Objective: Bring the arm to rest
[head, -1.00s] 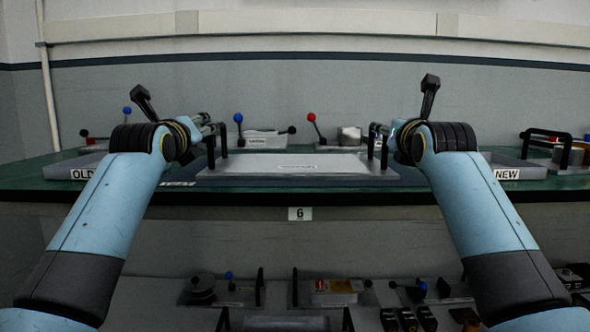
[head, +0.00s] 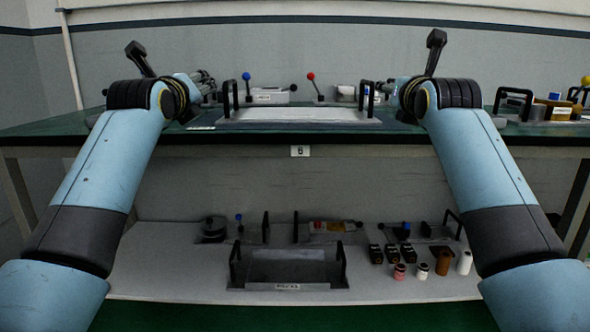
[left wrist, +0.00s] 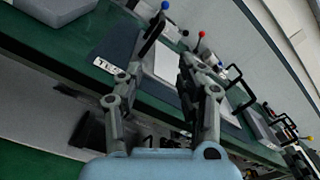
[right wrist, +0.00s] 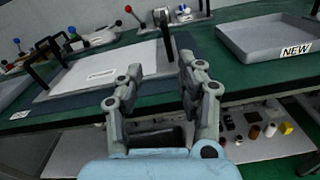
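Both my arms are raised in front of me in the head view, elbows high, forearms pointing toward the bench. My left gripper (head: 208,80) is partly hidden behind its wrist; in the left wrist view (left wrist: 157,72) its fingers are spread with nothing between them. My right gripper (head: 385,88) is mostly hidden by its arm; in the right wrist view (right wrist: 160,70) its fingers are also apart and empty. A white-topped panel with two black handles (head: 300,115) lies on the bench, apart from both grippers.
The green bench (head: 60,130) spans the view. In the right wrist view a grey tray marked NEW (right wrist: 262,42) stands on it. The lower shelf (head: 180,270) holds a clear-fronted box with handles (head: 288,268), several bottles and modules.

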